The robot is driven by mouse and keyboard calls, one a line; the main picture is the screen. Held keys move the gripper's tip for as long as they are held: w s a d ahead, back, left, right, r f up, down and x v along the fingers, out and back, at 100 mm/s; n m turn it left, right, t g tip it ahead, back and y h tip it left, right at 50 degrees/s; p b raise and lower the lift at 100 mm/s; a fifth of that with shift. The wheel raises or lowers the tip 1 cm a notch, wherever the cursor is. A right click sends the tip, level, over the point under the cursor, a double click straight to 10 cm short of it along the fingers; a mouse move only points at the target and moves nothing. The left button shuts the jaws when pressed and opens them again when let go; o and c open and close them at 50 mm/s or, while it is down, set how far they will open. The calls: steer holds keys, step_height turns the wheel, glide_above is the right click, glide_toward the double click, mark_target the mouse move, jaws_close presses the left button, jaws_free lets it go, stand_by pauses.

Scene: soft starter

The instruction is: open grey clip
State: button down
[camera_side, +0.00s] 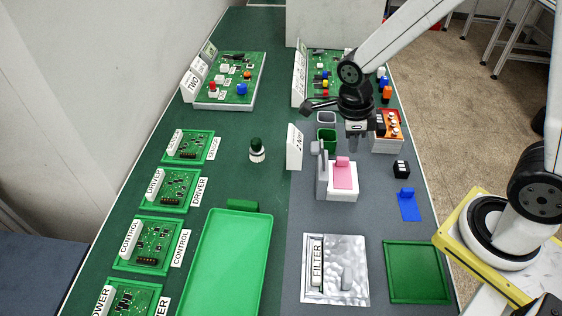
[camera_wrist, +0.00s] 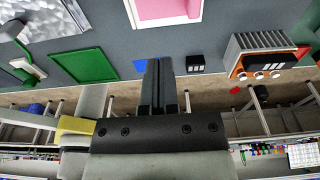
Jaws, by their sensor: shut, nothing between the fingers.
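A grey upright part (camera_side: 321,172), which looks like the grey clip, stands against the left side of a white block (camera_side: 343,194) with a pink piece (camera_side: 343,175) on it. I cannot tell whether it is open. My gripper (camera_side: 354,149) points down above and behind the pink piece, apart from the grey part. In the wrist view its two dark fingers (camera_wrist: 158,64) are together and empty. The pink piece also shows at the top of the wrist view (camera_wrist: 165,10). The grey part is not clearly seen there.
A silver FILTER bag (camera_side: 335,292) and a green square tray (camera_side: 416,272) lie in front. A blue piece (camera_side: 408,205) and a black block (camera_side: 401,169) lie to the right. An orange-topped unit (camera_side: 390,125) stands behind them. A white label stand (camera_side: 294,147) is left of the grey part.

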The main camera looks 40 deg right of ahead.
steer(key=w+a+r, duration=0.3)
steer(key=r, duration=0.5)
steer(key=shift+r, duration=0.4)
steer(key=s+d+f+n+t, duration=0.1)
steer(key=s+d+f+n, duration=0.1)
steer(key=n, duration=1.1)
steer(key=s+d+f+n+t+y, duration=0.1)
steer(key=s+f+n, duration=0.3)
steer(key=n, duration=1)
steer(key=shift+d+f+t, duration=0.5)
steer(key=shift+d+t, duration=0.25)
steer(key=shift+t, duration=0.05)
